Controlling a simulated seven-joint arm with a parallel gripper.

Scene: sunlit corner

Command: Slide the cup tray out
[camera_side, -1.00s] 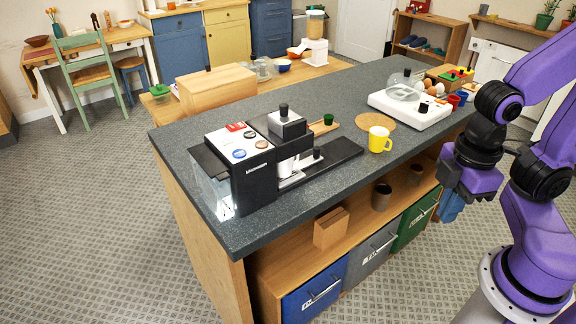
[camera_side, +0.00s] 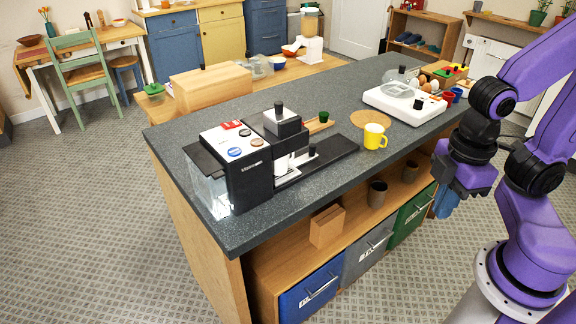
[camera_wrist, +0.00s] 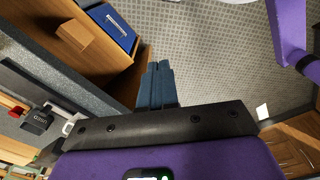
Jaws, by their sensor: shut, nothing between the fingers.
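A coffee machine (camera_side: 235,167) with a black and white body and a clear water tank stands at the near left of the dark counter. Its flat black cup tray (camera_side: 335,152) lies low at the machine's right side, with a small black knob (camera_side: 312,150) standing on it. A white cup (camera_side: 282,165) sits under the brew head, partly hidden. My gripper (camera_side: 445,204) is in front of the counter at the right, well apart from the tray, and points down. In the wrist view, its blue fingers (camera_wrist: 157,86) are together with nothing between them.
A yellow mug (camera_side: 374,136) stands right of the tray, near a round cork mat (camera_side: 371,118). A white appliance with a clear dome (camera_side: 404,104) is farther right. Shelves and colored drawers (camera_side: 309,296) lie under the counter. The floor in front is clear.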

